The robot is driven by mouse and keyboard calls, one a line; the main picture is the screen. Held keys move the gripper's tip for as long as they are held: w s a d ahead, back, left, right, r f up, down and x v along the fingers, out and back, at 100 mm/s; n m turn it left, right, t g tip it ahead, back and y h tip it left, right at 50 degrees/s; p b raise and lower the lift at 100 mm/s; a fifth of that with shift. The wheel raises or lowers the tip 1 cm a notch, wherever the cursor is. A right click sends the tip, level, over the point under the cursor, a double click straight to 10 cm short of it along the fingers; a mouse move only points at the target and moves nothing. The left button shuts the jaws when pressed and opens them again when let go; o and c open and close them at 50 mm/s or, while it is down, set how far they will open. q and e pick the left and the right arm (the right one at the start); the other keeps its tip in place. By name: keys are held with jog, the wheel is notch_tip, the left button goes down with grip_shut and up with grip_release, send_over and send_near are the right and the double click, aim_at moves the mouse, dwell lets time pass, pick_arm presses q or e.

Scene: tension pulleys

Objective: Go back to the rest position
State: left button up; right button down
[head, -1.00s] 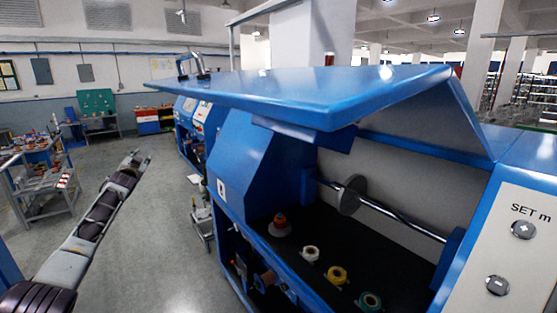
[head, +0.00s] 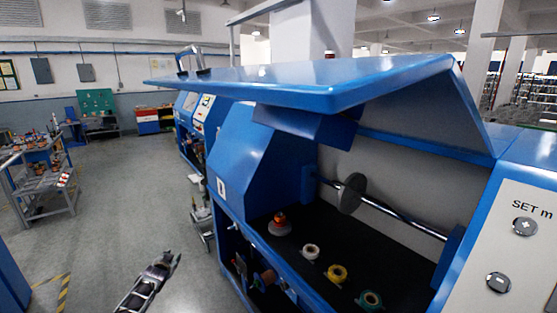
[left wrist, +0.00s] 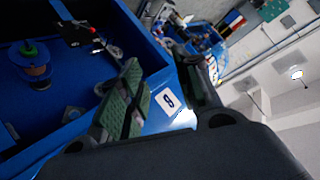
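My left gripper (head: 170,260) is low in the head view, left of the blue machine (head: 263,145) and apart from it, over the grey floor. In the left wrist view its two fingers (left wrist: 160,88) with green pads stand apart, with nothing between them. My right gripper is not in view. The machine's blue lid (head: 300,88) is raised. Under it are a rod with a grey disc (head: 352,193) and a row of spools: orange (head: 279,224), white (head: 311,251), yellow (head: 337,273) and green (head: 369,299).
A control panel (head: 510,245) is at the right. A metal shelf cart with spools (head: 45,180) stands at the far left. A small grey trolley (head: 202,222) stands beside the machine. The floor (head: 125,205) between cart and machine is clear.

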pick_arm(q)
jog(key=s+d+f+g+h, duration=0.15)
jog(key=s+d+f, duration=0.25)
jog(key=s+f, duration=0.75)
jog(key=s+d+f+g+b, duration=0.15)
jog(key=s+d+f, duration=0.35)
jog(key=s+f, duration=0.7)
jog(key=s+d+f+g+h+p, duration=0.1)
jog(key=s+d+f+g, duration=0.25)
jog(key=s+f, duration=0.8)
jog(key=s+d+f+g, duration=0.1)
jog(key=s+f, duration=0.3)
jog(key=s, duration=0.9)
jog(key=s+d+f+g+b, duration=0.1)
jog(key=s+d+f, duration=0.3)
jog(key=s, duration=1)
jog(key=s+d+f+g, duration=0.2)
jog(key=s+f, duration=0.4)
jog(key=s, duration=0.7)
jog(key=shift+s+d+n+g, duration=0.3)
jog(key=shift+d+n+g, duration=0.05)
jog(key=shift+d+n, duration=0.1)
jog(key=shift+a, duration=0.15)
